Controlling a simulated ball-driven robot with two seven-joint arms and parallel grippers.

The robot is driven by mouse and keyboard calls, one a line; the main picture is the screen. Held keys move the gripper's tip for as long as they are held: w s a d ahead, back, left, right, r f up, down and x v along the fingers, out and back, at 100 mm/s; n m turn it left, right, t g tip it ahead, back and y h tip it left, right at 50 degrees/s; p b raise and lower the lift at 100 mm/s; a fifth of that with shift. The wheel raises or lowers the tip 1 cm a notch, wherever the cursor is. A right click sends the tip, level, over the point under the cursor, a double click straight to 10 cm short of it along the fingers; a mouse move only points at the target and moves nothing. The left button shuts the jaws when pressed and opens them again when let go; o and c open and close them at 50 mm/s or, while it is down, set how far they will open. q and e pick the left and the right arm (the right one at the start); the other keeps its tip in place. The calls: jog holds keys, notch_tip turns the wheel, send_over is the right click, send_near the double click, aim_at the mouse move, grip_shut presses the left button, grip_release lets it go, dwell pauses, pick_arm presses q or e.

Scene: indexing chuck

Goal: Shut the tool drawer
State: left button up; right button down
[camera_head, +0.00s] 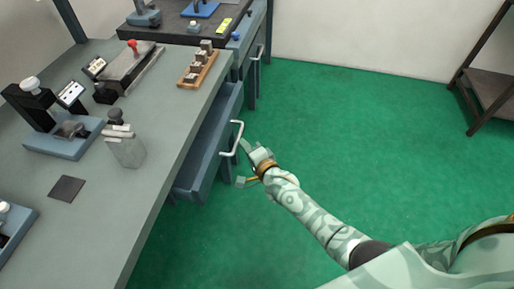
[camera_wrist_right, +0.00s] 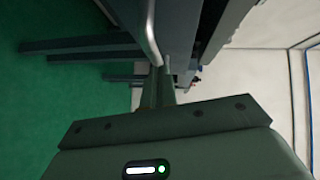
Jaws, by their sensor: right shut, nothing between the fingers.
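The tool drawer (camera_head: 208,150) is blue-grey and stands pulled out from under the right side of the workbench. Its pale bar handle (camera_head: 238,132) faces right, toward the aisle. My right gripper (camera_head: 244,148) is shut and empty, with its fingertips right by the handle. In the right wrist view, the handle (camera_wrist_right: 152,32) runs down to the fingertips (camera_wrist_right: 164,76), and the drawer front (camera_wrist_right: 180,28) lies just beside it. I cannot tell whether the fingers touch the handle. My left gripper is out of view.
The grey workbench (camera_head: 100,210) carries a vise, a wooden block rack (camera_head: 197,72), a metal block and fixtures. A second bench with another handle (camera_head: 257,52) stands beyond. Green floor (camera_head: 350,115) is free to the right, up to a dark shelf (camera_head: 490,90).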

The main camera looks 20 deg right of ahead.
aim_at(223, 141)
jog(key=w+a, duration=0.2)
jog(key=a, duration=0.1)
jog(key=w+a+b, duration=0.1)
jog(key=shift+a+f, duration=0.15)
jog(key=shift+a, duration=0.2)
jog(key=shift+w+a, duration=0.3)
jog(key=shift+a, duration=0.1)
jog(key=shift+r, duration=0.2)
jog(key=shift+a+r, duration=0.15)
